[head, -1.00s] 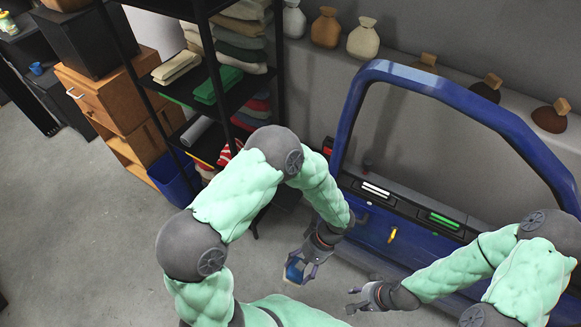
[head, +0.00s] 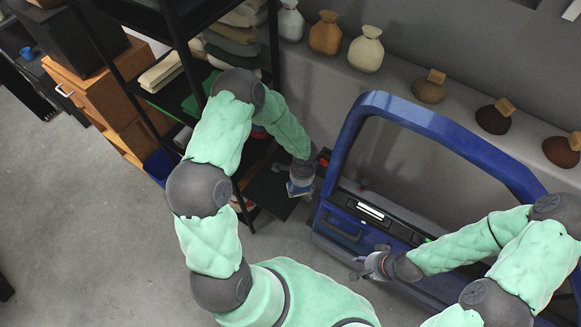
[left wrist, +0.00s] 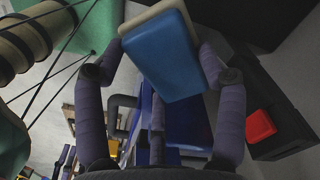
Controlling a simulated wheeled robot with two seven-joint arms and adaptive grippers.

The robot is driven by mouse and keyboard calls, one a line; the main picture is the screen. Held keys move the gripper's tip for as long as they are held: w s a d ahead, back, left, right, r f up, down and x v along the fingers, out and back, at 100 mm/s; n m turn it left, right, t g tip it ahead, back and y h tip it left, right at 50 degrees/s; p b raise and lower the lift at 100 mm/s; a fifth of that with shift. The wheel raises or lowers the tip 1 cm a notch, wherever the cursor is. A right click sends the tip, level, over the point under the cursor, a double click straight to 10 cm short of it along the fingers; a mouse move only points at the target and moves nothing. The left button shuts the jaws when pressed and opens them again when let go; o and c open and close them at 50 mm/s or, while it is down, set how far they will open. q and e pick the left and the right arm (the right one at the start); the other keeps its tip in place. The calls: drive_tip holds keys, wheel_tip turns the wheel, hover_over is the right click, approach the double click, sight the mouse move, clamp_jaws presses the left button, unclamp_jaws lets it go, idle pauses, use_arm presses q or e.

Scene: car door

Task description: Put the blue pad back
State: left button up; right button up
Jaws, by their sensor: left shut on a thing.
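The blue pad (head: 298,190) is held between the fingers of my left gripper (head: 300,193), just left of the car door's frame. In the left wrist view the blue pad (left wrist: 165,60) has a blue face and a beige layer behind it, and it sits tilted between the two fingers (left wrist: 160,70). My right gripper (head: 356,267) is in front of the blue car door (head: 335,220), with its fingers apart and nothing between them.
A black shelf rack with folded cloths (head: 165,72) stands at the left. A red block (left wrist: 260,126) sits on a dark ledge right of the gripper in the wrist view. Several pouches (head: 325,33) line the back ledge. The grey floor (head: 90,230) is clear.

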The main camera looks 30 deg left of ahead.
use_arm(q)
drive_tip(key=w+a+f, duration=0.2)
drive_tip(key=a, duration=0.1)
drive_tip(key=w+a+f, duration=0.3)
drive_tip(key=w+a+f+b, duration=0.1)
drive_tip(key=w+a+f, duration=0.1)
drive_tip(key=a+f, duration=0.1)
drive_tip(key=shift+w+a+f, duration=0.25)
drive_tip(key=shift+w+a, duration=0.05)
drive_tip(key=shift+a, duration=0.1)
drive_tip(key=shift+w+a+f, duration=0.35)
drive_tip(key=shift+a+f, duration=0.2)
drive_tip(key=shift+f, duration=0.2)
wheel_tip(320, 180, down, 3)
drive_tip(key=shift+r+b, duration=0.1)
drive_tip(key=shift+b, duration=0.35)
drive_tip(key=o, duration=1.2)
drive_tip(key=shift+r, duration=0.1)
wheel_tip(320, 180, up, 12)
drive_tip(key=shift+w+d+f+p, duration=0.1)
drive_tip(key=shift+d+p, duration=0.05)
drive_tip(key=shift+p, duration=0.95)
